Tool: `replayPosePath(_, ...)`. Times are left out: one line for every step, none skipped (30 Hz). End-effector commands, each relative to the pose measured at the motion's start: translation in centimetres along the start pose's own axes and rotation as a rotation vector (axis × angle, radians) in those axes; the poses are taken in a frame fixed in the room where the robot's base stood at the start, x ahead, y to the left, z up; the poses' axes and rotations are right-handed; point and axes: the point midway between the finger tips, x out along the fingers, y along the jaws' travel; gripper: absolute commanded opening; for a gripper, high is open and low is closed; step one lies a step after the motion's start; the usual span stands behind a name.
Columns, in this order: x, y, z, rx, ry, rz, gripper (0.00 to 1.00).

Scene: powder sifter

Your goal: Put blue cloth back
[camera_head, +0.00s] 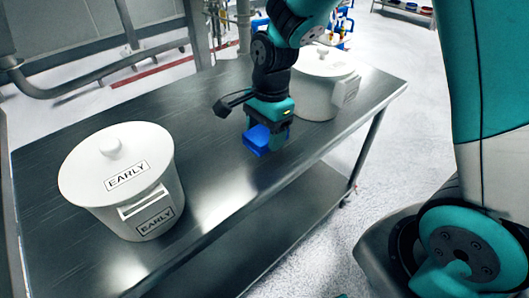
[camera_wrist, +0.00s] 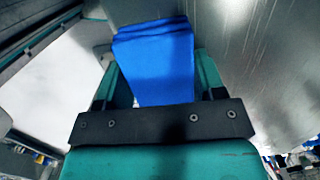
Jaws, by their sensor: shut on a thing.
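The blue cloth (camera_head: 258,141) is a small folded block in the head view, under my gripper (camera_head: 268,128). My gripper is shut on the cloth and points down over the metal table (camera_head: 215,165). In the wrist view the cloth (camera_wrist: 155,62) fills the space between the two fingers of my gripper (camera_wrist: 155,85), and its folded layers show at the far edge. I cannot tell whether the cloth touches the table top.
A white lidded pot (camera_head: 120,185) marked EARLY stands at the table's left. Another white lidded pot (camera_head: 318,95) stands at the far right, just behind my gripper. The table between them is clear. Pipes (camera_head: 95,75) run behind the table.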

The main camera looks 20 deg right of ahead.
Motion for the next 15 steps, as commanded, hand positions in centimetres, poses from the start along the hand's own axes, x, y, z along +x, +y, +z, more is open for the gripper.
replayPosePath(1.1, 0.1, -0.1, 0.000, 0.000, 0.004, 0.41)
replayPosePath(1.5, 0.1, -0.1, -0.001, -0.001, 0.005, 0.41)
replayPosePath(2.0, 0.0, -0.2, -0.001, 0.000, 0.003, 0.41)
replayPosePath(2.2, 0.0, -0.2, -0.002, 0.000, 0.002, 0.41)
replayPosePath(2.4, 0.0, -0.2, -0.003, 0.000, 0.002, 0.41)
replayPosePath(2.7, 0.0, -0.2, -0.003, 0.000, 0.002, 0.41)
replayPosePath(3.0, 0.0, -0.2, -0.003, -0.001, 0.002, 0.41)
replayPosePath(3.3, 0.0, -0.3, -0.003, -0.001, 0.003, 0.41)
replayPosePath(3.9, 0.1, -0.3, -0.003, -0.001, 0.004, 0.41)
replayPosePath(4.4, 0.1, -0.4, -0.003, -0.001, 0.004, 0.41)
replayPosePath(4.8, 0.1, -0.5, -0.003, -0.001, 0.005, 0.41)
replayPosePath(5.4, 0.1, -0.5, -0.003, -0.001, 0.004, 0.41)
replayPosePath(5.8, 0.1, -0.6, -0.003, -0.001, 0.004, 0.41)
replayPosePath(6.1, 0.0, -0.6, -0.003, -0.001, 0.003, 0.41)
replayPosePath(6.3, 0.0, -0.7, -0.003, -0.001, 0.002, 0.41)
